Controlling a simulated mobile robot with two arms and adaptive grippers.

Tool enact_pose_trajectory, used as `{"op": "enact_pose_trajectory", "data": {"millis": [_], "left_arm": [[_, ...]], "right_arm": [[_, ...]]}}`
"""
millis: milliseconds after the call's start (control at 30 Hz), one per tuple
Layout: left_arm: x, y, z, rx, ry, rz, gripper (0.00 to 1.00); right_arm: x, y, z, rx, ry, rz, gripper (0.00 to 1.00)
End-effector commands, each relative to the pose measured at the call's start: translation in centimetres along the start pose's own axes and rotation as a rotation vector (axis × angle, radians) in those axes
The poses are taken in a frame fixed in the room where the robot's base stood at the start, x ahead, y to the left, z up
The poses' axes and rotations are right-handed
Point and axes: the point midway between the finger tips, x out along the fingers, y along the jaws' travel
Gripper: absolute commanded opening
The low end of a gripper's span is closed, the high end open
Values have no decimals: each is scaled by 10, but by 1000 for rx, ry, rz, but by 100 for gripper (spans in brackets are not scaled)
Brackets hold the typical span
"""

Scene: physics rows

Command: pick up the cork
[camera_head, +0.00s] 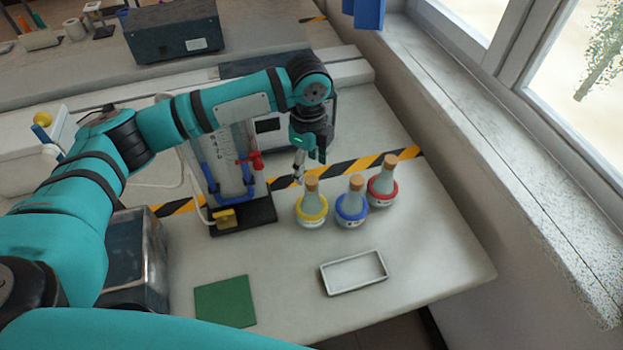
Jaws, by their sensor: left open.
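Three round flasks stand upright in a row, each closed by a brown cork. The yellow-ringed flask (311,209) has a cork (311,183), the blue-ringed flask (351,211) has a cork (356,182), and the red-ringed flask (382,190) has a cork (391,161). The task does not say which cork. My left gripper (309,163) points down just above and behind the yellow-ringed flask's cork. It is open and nothing shows between its fingers; whether it touches that cork I cannot tell. My right gripper is not in view.
A stand with blue tubing and a red valve (235,178) is left of the flasks. A white tray (330,287) and a green mat (225,301) lie in front. A metal box (135,262) stands at left. The bench is clear right of the tray.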

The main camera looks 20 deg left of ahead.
Motion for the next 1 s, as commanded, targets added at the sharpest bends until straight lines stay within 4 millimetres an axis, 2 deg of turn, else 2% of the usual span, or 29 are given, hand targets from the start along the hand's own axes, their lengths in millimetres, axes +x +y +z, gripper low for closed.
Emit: {"op": "enact_pose_trajectory", "data": {"millis": [133, 300, 567, 867, 900, 1000], "left_arm": [[20, 0, -7, 1, 0, 5, 58], [40, 0, -6, 0, -1, 3, 58], [44, 0, -6, 1, -1, 0, 58], [43, 0, -6, 1, -1, 0, 19], [43, 0, -6, 1, -1, 0, 16], [43, 0, -6, 1, -1, 0, 16]], "right_arm": [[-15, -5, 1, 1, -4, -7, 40], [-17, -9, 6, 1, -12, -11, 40], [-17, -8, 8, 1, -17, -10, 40], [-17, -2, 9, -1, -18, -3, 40], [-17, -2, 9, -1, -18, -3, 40], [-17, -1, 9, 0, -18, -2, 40]]}}
